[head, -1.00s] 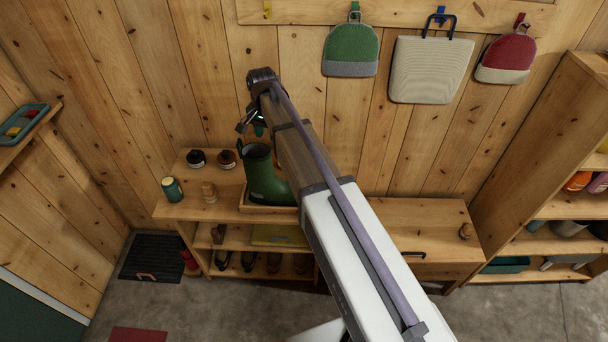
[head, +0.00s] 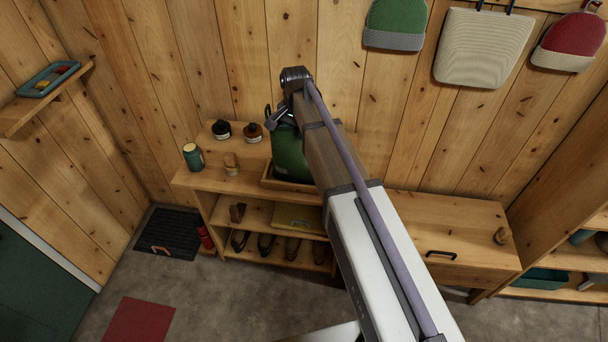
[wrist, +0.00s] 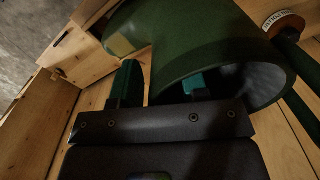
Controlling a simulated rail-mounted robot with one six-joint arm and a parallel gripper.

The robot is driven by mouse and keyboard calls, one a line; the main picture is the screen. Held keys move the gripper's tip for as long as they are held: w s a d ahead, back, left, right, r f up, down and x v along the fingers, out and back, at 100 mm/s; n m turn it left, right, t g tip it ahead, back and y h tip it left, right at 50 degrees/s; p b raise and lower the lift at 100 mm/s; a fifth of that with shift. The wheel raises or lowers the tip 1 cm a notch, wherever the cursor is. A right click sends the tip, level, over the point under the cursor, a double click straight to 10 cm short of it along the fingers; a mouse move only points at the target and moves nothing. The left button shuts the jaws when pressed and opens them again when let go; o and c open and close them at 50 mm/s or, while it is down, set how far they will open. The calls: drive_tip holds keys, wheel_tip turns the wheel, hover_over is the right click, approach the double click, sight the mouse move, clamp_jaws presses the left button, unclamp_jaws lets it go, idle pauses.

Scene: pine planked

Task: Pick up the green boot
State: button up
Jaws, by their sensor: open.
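The green boot (head: 290,158) stands upright in a shallow wooden tray (head: 290,186) on top of the low shelf unit; my arm covers part of it in the head view. In the wrist view the boot (wrist: 205,45) fills the upper middle, its open top facing the lower right. My gripper (wrist: 160,84) is open at the boot's rim. One teal finger is outside the shaft and the other shows inside the opening, with the boot's wall between them. In the head view my gripper (head: 274,118) is at the boot's top; its fingers are hard to make out.
Two dark round tins (head: 253,133), a teal jar (head: 193,157) and a wooden brush (head: 231,164) stand left of the boot. Shoes (head: 265,244) sit on the shelf below. A green hat (head: 396,22) and a cream bag (head: 484,45) hang above. The cabinet top (head: 450,215) is mostly clear.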

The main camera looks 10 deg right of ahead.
drive_tip(key=shift+f, duration=0.1)
clamp_jaws()
idle(0.3)
idle(1.0)
